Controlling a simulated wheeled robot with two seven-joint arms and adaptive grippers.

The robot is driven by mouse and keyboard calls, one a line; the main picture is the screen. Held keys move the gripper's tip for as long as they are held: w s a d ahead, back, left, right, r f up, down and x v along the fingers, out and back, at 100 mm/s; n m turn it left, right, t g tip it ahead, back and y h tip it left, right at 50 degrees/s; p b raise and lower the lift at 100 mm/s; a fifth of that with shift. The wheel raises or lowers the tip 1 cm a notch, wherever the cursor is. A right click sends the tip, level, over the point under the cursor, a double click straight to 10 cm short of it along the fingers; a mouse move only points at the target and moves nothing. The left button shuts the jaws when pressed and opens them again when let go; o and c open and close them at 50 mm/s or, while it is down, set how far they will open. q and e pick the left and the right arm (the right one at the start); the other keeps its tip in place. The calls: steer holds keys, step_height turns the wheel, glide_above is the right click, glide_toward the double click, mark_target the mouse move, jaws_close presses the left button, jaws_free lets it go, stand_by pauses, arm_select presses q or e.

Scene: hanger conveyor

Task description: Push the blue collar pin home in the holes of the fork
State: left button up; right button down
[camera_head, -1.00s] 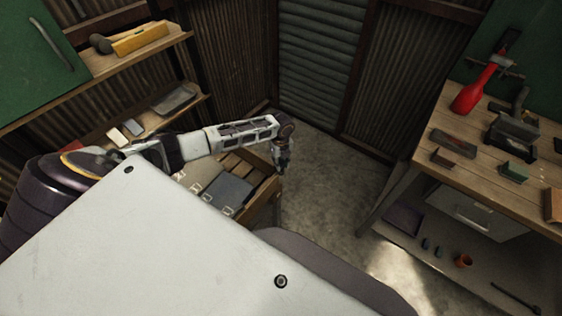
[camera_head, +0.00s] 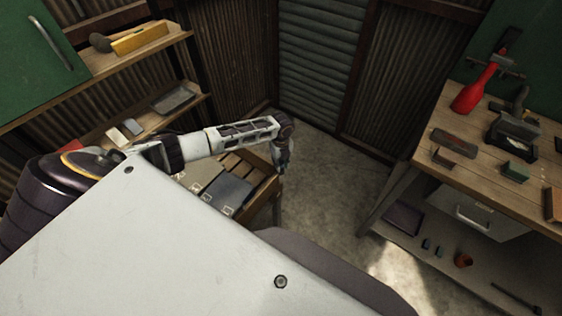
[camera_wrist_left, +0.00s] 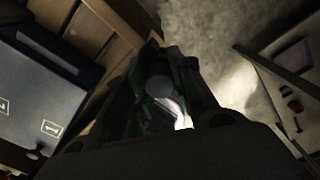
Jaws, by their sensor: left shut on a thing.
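My left gripper (camera_head: 281,164) hangs at the end of the left arm, past the right end of the wooden rack with the grey cases, small and dark in the head view. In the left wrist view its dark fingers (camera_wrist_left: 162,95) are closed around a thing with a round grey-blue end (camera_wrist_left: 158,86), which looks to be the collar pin. Deep shadow hides the rest of it. A bright pale patch shows just below the round end. I cannot make out the fork or its holes in either view. My right gripper is not in view.
The wooden rack (camera_head: 268,187) with grey cases (camera_head: 228,193) stands beside the left arm. Shelves (camera_head: 150,50) line the left wall.

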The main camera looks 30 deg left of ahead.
arm_select(q)
steer(key=shift+s+f, duration=0.1)
steer(key=shift+f, duration=0.15)
stand_by(0.6)
steer(key=o, duration=1)
steer(key=shift+f, duration=0.1)
steer(key=shift+o, duration=0.2)
steer(key=shift+r, duration=0.2)
steer(key=shift+r, duration=0.8)
step_height(320, 180, up, 10)
stand_by(0.3)
